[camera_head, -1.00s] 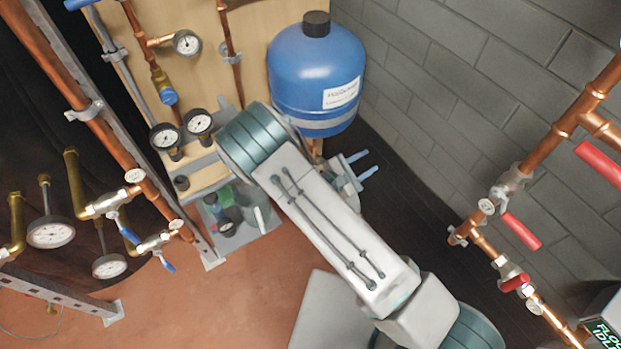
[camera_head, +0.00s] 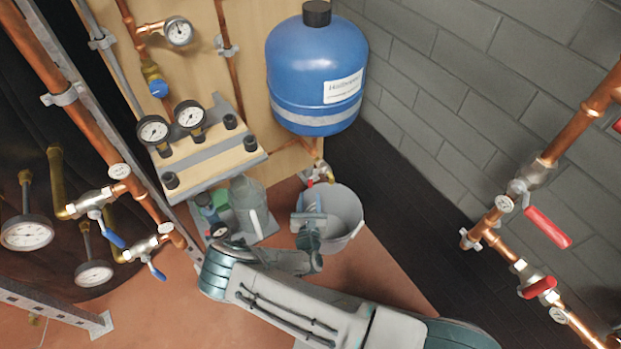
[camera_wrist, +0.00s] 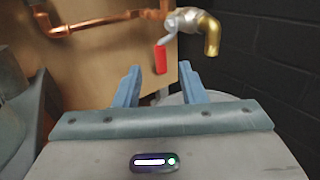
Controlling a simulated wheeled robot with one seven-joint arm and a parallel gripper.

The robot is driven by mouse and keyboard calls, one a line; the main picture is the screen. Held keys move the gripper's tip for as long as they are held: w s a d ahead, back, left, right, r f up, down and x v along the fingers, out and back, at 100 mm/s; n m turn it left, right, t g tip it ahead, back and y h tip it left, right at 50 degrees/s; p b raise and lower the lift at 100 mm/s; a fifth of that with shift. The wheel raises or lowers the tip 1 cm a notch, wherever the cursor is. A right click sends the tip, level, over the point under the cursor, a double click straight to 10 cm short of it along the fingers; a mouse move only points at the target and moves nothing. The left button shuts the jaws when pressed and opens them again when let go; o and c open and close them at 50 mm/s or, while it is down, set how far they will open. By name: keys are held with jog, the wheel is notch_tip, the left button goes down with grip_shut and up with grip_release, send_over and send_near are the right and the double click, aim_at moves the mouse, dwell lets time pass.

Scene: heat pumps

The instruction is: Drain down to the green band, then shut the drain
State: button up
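The drain tap (camera_head: 321,173) sits below the blue tank (camera_head: 316,75), with a red handle. In the wrist view the tap (camera_wrist: 182,20) has a silver body, a brass spout bent down and a red lever (camera_wrist: 161,59) hanging down. No water shows at the spout. My gripper (camera_head: 309,197) is over the bucket's left side, below the tap. In the wrist view my gripper (camera_wrist: 159,72) is open and empty, its fingers pointing at the tap; the lever appears between the tips, apart from them. Several gauges are in view, including a small round one (camera_head: 179,31); no green band can be made out.
A grey bucket (camera_head: 352,232) stands on the floor under the tap. Copper pipes with red-handled valves (camera_head: 546,228) run at the right. Blue-handled valves (camera_head: 107,232) are at the left.

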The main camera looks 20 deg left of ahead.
aim_at(310, 183)
jog(key=b+x, duration=0.2)
jog(key=x, duration=0.7)
jog(key=shift+w, duration=0.35)
grip_shut()
